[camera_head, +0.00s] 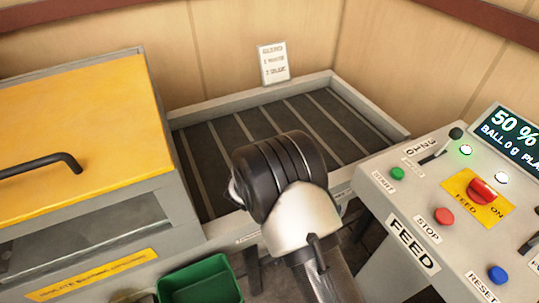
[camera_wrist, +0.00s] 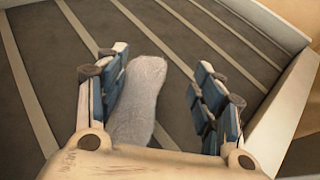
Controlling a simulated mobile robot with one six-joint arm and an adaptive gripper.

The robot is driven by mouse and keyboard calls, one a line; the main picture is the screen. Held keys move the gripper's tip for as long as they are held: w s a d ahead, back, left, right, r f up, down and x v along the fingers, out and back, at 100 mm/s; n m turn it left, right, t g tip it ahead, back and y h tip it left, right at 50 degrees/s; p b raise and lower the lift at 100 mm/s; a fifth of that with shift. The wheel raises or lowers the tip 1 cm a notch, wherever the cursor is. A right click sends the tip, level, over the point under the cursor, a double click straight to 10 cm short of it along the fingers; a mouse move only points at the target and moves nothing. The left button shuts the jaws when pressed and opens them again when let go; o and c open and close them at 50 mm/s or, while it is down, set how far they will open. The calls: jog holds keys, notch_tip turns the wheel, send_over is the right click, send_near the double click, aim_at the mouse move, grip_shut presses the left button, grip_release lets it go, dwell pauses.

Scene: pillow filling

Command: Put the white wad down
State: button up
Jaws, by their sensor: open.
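The white wad (camera_wrist: 138,100) is pale, elongated and fuzzy in the wrist view. It lies between the blue-padded fingers of my gripper (camera_wrist: 162,66), close along the left finger, with a clear gap to the right finger. The gripper is open. Behind the wad is the dark, striped bed of a framed tray (camera_head: 210,165), which also shows in the wrist view (camera_wrist: 30,60). Whether the wad rests on the bed is hard to tell. In the head view my wrist hides the fingers and the wad.
A machine with a yellow lid (camera_head: 80,130) stands left of the tray, with a green bin (camera_head: 200,282) below. A control panel (camera_head: 400,215) with buttons and a display is at the right. A small sign (camera_head: 274,63) stands at the tray's back. The tray's visible bed is clear.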

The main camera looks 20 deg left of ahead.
jog(key=v, duration=0.3)
